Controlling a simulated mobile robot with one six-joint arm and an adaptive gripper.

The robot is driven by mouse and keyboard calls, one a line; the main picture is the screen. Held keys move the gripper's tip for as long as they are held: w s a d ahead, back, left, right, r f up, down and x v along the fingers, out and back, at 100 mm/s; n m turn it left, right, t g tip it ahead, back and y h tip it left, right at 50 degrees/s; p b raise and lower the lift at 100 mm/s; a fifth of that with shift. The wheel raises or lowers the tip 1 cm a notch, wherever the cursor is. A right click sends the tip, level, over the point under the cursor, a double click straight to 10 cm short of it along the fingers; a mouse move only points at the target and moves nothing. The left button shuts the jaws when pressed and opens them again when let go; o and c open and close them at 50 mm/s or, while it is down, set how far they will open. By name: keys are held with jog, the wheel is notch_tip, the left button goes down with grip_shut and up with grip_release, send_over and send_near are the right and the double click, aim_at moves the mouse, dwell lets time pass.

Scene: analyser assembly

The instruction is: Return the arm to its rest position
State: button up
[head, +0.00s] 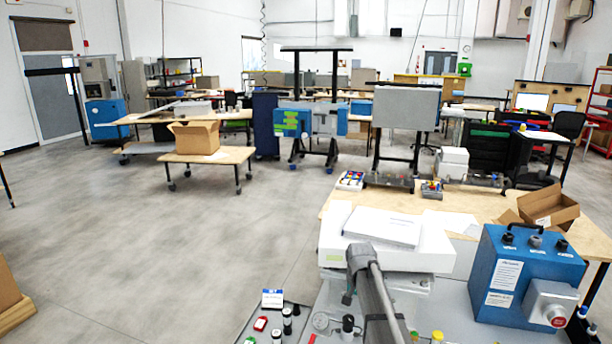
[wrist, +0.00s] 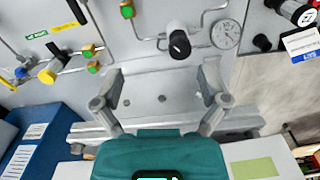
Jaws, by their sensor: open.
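My gripper (wrist: 162,85) is open in the wrist view, with its two grey fingers wide apart and nothing between them. Behind the fingers is a grey metal panel (wrist: 155,100) with small holes. A black knob (wrist: 179,43) and a round pressure gauge (wrist: 226,33) sit beyond the fingertips, apart from them. In the head view my dark grey arm reaches in at the bottom centre over the panel; I cannot make out the fingers there.
A blue box with a red button (head: 525,275) stands right of my arm. Pipes with brass valves (wrist: 88,50) run along the panel. An open cardboard box (head: 550,208) is at right.

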jog(key=s+d+n, duration=0.1)
jog(key=s+n, duration=0.4)
jog(key=s, duration=1.6)
jog(key=shift+s+f+b, duration=0.3)
jog(key=shift+f, duration=0.05)
dwell(0.9)
